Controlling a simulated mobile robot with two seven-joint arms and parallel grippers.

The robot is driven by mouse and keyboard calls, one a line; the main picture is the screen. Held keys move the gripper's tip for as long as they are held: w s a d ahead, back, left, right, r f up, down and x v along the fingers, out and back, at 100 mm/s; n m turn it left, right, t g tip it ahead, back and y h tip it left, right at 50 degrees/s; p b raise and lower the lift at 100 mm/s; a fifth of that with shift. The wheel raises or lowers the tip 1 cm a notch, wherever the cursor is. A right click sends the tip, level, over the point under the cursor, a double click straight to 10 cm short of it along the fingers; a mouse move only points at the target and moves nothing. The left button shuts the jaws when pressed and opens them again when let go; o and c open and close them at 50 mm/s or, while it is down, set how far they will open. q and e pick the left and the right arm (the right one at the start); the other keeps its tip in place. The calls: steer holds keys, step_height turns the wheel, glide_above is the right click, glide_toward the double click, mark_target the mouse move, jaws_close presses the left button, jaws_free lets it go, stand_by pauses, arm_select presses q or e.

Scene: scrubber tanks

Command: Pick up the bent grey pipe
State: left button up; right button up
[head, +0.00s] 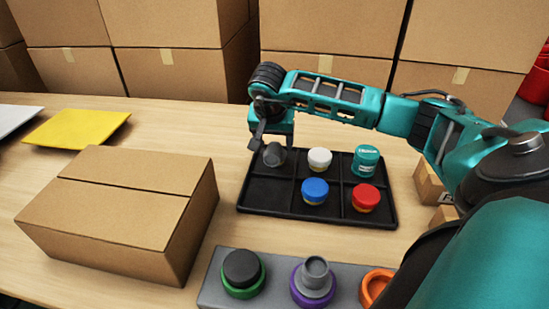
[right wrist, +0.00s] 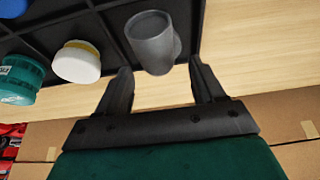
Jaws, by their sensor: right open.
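The bent grey pipe (head: 274,155) sits in the far left compartment of the black tray (head: 262,197). In the right wrist view the pipe (right wrist: 150,42) shows as a grey cylinder with a bulge on its right side. My right gripper (head: 266,138) is over that compartment, above and close to the pipe. In the right wrist view its two fingers (right wrist: 164,82) are apart and empty, with the pipe just beyond the tips and roughly centred. I cannot tell whether a finger touches it. My left gripper is not in view.
White (head: 320,159), teal (head: 366,160), blue (head: 315,191) and red (head: 365,197) capped jars share the tray. A closed cardboard box (head: 120,210) stands left. A grey rack (head: 212,285) with coloured rings is in front. A yellow plate (head: 77,128) lies far left; stacked boxes line the back.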

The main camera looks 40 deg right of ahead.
steer(key=shift+x, duration=0.8)
steer(key=shift+c, duration=0.3)
steer(key=c, duration=1.1)
